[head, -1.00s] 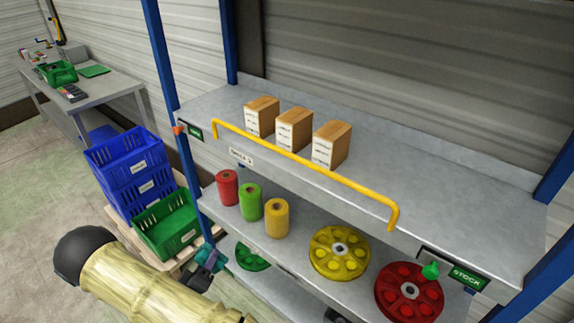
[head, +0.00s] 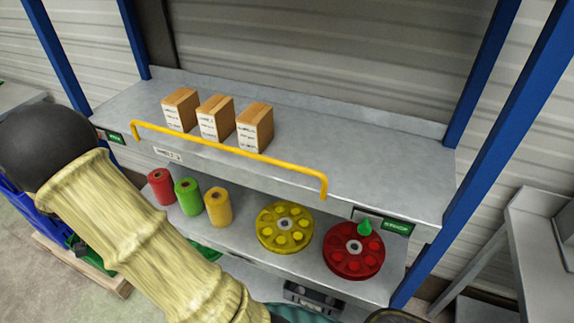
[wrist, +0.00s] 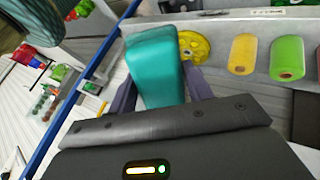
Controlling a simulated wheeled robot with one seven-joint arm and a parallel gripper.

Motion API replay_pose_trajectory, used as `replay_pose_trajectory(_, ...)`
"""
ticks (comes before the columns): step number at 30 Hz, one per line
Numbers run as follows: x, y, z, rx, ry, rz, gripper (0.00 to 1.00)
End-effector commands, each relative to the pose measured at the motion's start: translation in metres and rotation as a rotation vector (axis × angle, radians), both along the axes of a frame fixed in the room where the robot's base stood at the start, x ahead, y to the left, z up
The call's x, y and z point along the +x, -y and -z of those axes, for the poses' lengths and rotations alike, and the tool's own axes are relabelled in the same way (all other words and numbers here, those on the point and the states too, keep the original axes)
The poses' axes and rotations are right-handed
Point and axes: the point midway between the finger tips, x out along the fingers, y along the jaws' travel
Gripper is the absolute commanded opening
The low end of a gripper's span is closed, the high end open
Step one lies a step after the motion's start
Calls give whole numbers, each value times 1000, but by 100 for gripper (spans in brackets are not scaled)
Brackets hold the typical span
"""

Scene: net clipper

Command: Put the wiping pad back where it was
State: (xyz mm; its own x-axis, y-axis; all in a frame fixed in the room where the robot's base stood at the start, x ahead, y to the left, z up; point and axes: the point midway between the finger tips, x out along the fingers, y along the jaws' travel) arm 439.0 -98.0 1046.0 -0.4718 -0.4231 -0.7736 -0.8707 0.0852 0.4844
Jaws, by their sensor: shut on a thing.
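The wiping pad, a teal block (wrist: 153,70), is between the two dark fingers of my gripper (wrist: 160,92) in the wrist view. The gripper is shut on it and holds it clear of the shelf behind. Its lower end is hidden by the gripper body. In the head view my gripper is not clearly seen. A bit of teal shows at the bottom edge there, and I cannot tell whether it is the pad. My arm crosses the lower left of that view.
The shelf rack (head: 350,160) has a yellow rail (head: 230,150) and several cartons (head: 215,118) on top. Below are red, green and yellow thread cones, a yellow reel (head: 285,228) and a red reel (head: 354,250). A blue post (head: 490,150) and grey bench (head: 540,225) stand right.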

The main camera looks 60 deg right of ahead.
Motion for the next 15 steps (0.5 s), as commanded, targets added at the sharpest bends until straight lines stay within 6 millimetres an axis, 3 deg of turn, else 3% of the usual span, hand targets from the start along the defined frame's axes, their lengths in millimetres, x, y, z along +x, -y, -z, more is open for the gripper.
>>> replay_pose_trajectory(10, 6, -34, -51, 161, 294, 449, 32)
replay_pose_trajectory(15, 22, -63, -94, 207, 479, 638, 32)
